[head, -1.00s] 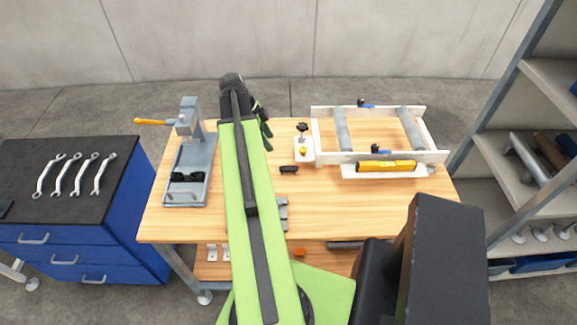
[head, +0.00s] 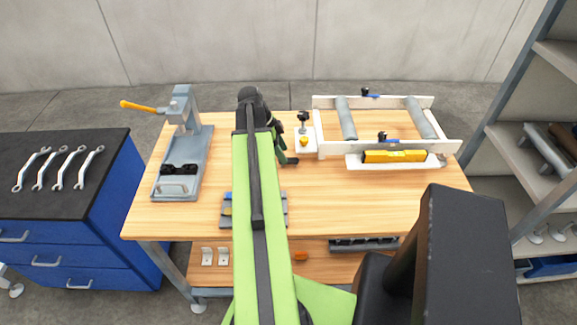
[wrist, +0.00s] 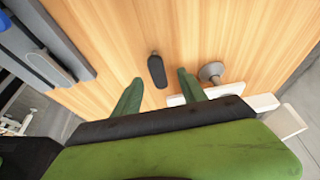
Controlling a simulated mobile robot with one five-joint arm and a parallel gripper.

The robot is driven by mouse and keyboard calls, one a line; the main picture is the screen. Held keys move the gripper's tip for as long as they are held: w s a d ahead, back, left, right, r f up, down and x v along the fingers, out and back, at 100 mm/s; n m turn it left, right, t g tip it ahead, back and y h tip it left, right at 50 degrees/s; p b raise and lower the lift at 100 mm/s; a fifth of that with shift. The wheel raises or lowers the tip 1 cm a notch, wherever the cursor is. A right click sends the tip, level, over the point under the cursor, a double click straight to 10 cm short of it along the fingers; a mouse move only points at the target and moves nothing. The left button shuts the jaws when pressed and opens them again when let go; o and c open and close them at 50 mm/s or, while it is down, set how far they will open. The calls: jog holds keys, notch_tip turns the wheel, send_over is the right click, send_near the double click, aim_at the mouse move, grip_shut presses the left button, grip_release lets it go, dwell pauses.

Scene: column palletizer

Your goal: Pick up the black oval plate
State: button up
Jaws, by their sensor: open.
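The black oval plate (wrist: 157,72) lies flat on the wooden tabletop. In the wrist view it shows between and beyond the two green fingers of my gripper (wrist: 160,77). The fingers are apart and nothing is held. The plate looks clear of both fingers; how high they are above the table I cannot tell. In the head view my gripper (head: 278,146) is over the middle of the table, and my arm and fingers hide most of the plate.
A white block with a black knob (head: 304,143) stands close to the right of my gripper. A white roller frame (head: 330,149) with a yellow bar (head: 395,156) is further right. A grey press (head: 185,155) stands at the left. The front right tabletop is bare.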

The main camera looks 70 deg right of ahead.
jog(key=b+x, duration=0.5)
jog(key=shift+s+a+f, duration=0.1)
jog(key=shift+s+f, duration=0.05)
jog(key=shift+r, duration=0.2)
grip_shut()
